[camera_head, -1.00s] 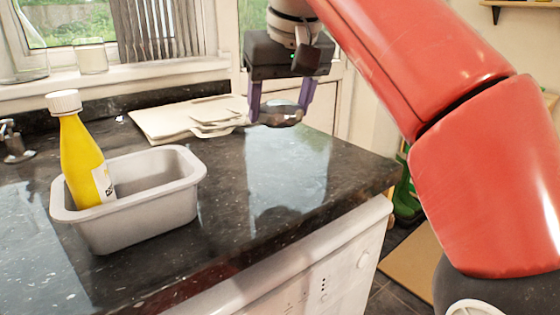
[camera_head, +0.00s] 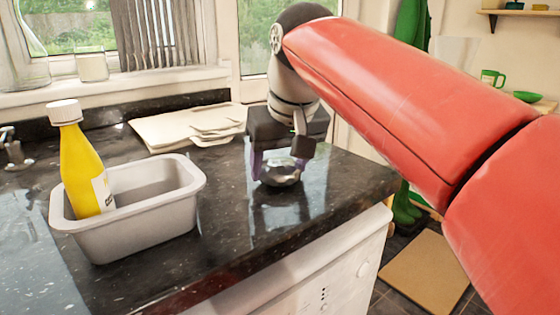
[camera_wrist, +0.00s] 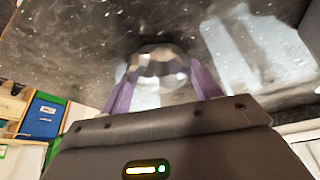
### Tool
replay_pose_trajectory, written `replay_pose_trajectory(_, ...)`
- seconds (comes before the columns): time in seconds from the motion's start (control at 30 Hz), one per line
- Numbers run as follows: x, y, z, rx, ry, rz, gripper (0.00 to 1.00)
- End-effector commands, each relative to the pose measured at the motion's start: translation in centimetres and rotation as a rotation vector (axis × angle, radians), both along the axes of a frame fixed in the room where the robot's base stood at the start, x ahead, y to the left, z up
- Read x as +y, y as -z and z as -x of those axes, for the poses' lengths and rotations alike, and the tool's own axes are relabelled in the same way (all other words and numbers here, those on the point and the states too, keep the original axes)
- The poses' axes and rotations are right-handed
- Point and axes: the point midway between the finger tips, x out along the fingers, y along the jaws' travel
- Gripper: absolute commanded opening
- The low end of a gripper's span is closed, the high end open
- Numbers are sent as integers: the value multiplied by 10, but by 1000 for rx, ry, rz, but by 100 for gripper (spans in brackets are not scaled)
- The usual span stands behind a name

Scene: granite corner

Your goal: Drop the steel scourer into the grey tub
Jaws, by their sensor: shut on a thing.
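The steel scourer (camera_head: 281,174) is a shiny, faceted silver lump between the purple fingers of my gripper (camera_head: 282,172). My gripper is shut on it, over the dark counter and to the right of the tub. In the wrist view the scourer (camera_wrist: 158,68) sits between both fingertips of my gripper (camera_wrist: 160,82). I cannot tell whether its underside touches the counter. The grey tub (camera_head: 150,237) stands on the counter at the left, open at the top. A yellow bottle with a white cap (camera_head: 82,165) stands upright in its left end.
The speckled granite counter (camera_head: 225,225) is clear between the tub and my gripper. Cream chopping boards (camera_head: 180,128) lie at the back. A tap (camera_head: 14,150) is at the far left. The counter's front edge drops to a white appliance (camera_head: 330,262).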

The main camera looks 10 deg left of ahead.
Motion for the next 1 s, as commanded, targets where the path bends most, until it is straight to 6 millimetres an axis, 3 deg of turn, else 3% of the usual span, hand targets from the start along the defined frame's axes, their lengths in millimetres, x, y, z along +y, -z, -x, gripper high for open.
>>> replay_pose_trajectory(0.23, 0, 6, 0, 0, 0, 0, 41)
replay_pose_trajectory(0.27, 0, 4, 0, -1, 0, -1, 66)
replay_pose_trajectory(0.4, 0, 4, 0, 0, 0, 0, 84)
replay_pose_trajectory(0.77, 0, 6, 0, 0, 0, 0, 84)
replay_pose_trajectory(1.0, -10, -34, 15, -5, -1, -2, 84)
